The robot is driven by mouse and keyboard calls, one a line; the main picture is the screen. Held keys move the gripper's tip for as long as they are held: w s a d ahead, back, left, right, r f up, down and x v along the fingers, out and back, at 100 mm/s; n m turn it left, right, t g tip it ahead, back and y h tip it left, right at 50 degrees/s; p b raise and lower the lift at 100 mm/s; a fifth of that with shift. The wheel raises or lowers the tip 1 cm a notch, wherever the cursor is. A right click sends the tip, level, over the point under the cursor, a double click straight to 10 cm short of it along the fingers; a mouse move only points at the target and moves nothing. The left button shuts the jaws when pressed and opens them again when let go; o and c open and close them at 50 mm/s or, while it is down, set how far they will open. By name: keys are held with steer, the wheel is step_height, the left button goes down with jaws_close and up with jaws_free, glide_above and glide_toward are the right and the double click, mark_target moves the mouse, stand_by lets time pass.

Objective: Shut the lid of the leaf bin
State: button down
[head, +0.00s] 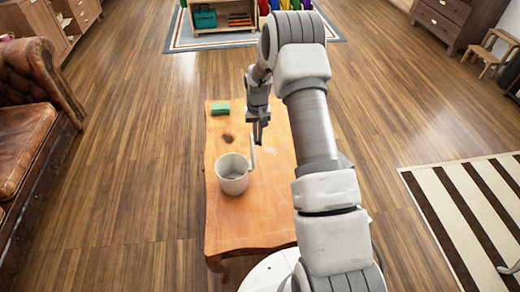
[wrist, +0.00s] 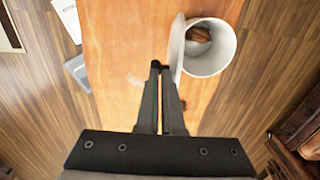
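The leaf bin (head: 231,184) is a pale grey, round, open-topped container standing upright on the wooden table. Its lid (head: 252,156) stands up along the bin's right side in the head view. The wrist view shows the bin (wrist: 212,62) at upper right with brown leaves (wrist: 199,34) inside, and the lid (wrist: 178,45) edge-on at its left rim. My gripper (head: 259,140) points down above the table, beside the lid on the side away from the bin's opening. Its fingers (wrist: 160,66) look shut and empty, with the tips close to the lid; I cannot tell whether they touch it.
The table (head: 240,228) is bare in front of the bin. A leather sofa (head: 25,130) stands at left; a striped rug (head: 470,205) lies at right.

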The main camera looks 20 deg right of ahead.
steer(key=shift+w+a+f+b, duration=0.1)
steer(key=shift+w+a+f, duration=0.05)
steer(key=shift+a, duration=0.7)
steer(key=shift+w+a+f+b, duration=0.1)
steer(key=shift+a+f+b, duration=0.05)
steer(key=shift+a, duration=0.75)
steer(key=shift+w+a+f+b, duration=0.1)
steer(key=shift+w+a+f, duration=0.05)
steer(key=shift+a, duration=0.7)
step_height(320, 180, up, 6)
steer(key=p, duration=0.3)
steer(key=shift+r, duration=0.15)
